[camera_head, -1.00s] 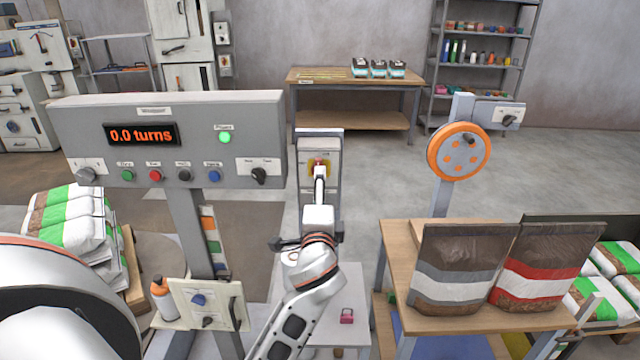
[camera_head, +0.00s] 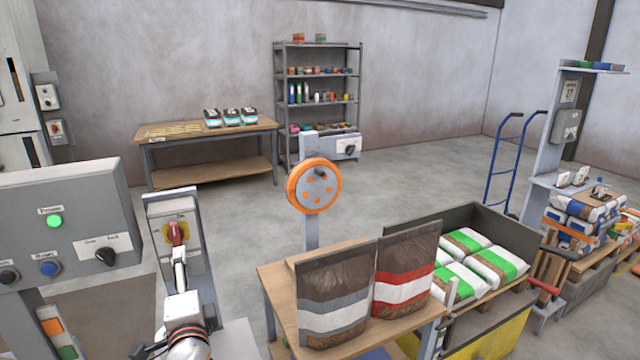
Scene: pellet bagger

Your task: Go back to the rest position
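An arm of mine, which looks like the left one, rises from the bottom edge at the left. Its narrow white gripper (camera_head: 179,258) points up at the red rotary switch (camera_head: 175,233) on a yellow plate, on a grey post-mounted box (camera_head: 187,215). The gripper's tip overlaps the red switch in the picture. I cannot tell whether it touches or grips it, or whether the fingers are open. My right gripper is not in view.
The control panel (camera_head: 65,210) stands at the left, its green lamp lit. A wooden table (camera_head: 272,290) with two filled bags is right of my arm, near an orange handwheel (camera_head: 314,186). A dark crate (camera_head: 510,228) of bags and a blue hand truck (camera_head: 513,165) stand farther right.

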